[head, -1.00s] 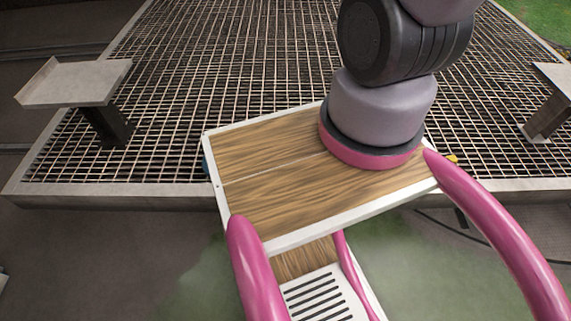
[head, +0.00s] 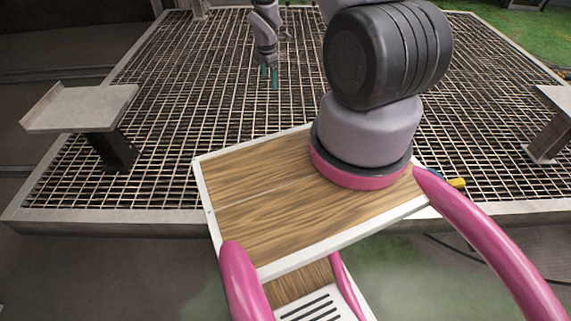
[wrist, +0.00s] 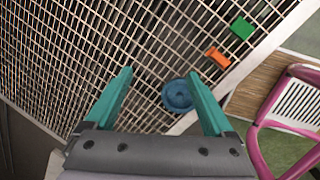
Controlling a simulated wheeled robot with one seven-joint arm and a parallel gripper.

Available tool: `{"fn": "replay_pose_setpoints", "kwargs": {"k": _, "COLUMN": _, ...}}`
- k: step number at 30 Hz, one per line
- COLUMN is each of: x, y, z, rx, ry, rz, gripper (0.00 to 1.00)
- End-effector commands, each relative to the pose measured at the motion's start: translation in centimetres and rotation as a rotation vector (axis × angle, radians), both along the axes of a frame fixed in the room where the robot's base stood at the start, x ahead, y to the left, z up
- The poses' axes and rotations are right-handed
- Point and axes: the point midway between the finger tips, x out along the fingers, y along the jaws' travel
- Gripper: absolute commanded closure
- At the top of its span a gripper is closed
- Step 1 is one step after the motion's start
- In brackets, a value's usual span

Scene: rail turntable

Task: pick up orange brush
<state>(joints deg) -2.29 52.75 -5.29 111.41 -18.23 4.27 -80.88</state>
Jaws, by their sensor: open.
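A small orange thing (wrist: 217,58), which looks like the brush, lies on the metal grating in the wrist view, close to the pale border strip. It is up and to the right of my right fingertip, outside the jaws. My gripper (wrist: 160,73) is open, its two teal fingers apart with nothing held between them. In the head view my gripper (head: 269,77) hangs over the far part of the grating, fingers pointing down. I cannot make out the orange thing in the head view.
A green block (wrist: 242,27) lies beyond the orange thing. A round blue thing (wrist: 178,95) shows beside the right finger. A grey ledge (head: 80,108) on a post stands at left, another (head: 553,103) at right. The grating (head: 200,90) is largely bare.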

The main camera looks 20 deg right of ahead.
Motion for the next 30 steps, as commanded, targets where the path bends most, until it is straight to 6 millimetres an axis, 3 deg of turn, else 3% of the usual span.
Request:
{"fn": "replay_pose_setpoints", "kwargs": {"k": 1, "x": -0.8, "y": 0.0, "z": -3.6, "rx": -0.014, "ry": 0.033, "rz": 0.078, "gripper": 0.12}}
{"fn": "replay_pose_setpoints", "kwargs": {"k": 5, "x": -3.0, "y": -0.1, "z": -11.4, "rx": -0.044, "ry": 0.094, "rz": 0.298, "gripper": 0.12}}
{"fn": "replay_pose_setpoints", "kwargs": {"k": 9, "x": -6.7, "y": -0.1, "z": -19.6, "rx": -0.056, "ry": 0.154, "rz": 0.535, "gripper": 0.12}}
{"fn": "replay_pose_setpoints", "kwargs": {"k": 15, "x": -13.0, "y": 0.2, "z": -29.0, "rx": -0.045, "ry": 0.216, "rz": 0.83, "gripper": 0.12}}
{"fn": "replay_pose_setpoints", "kwargs": {"k": 21, "x": -17.0, "y": 0.4, "z": -33.5, "rx": -0.028, "ry": 0.241, "rz": 0.993, "gripper": 0.12}}
{"fn": "replay_pose_setpoints", "kwargs": {"k": 30, "x": -17.9, "y": 0.4, "z": -38.0, "rx": -0.024, "ry": 0.245, "rz": 1.025, "gripper": 0.12}}
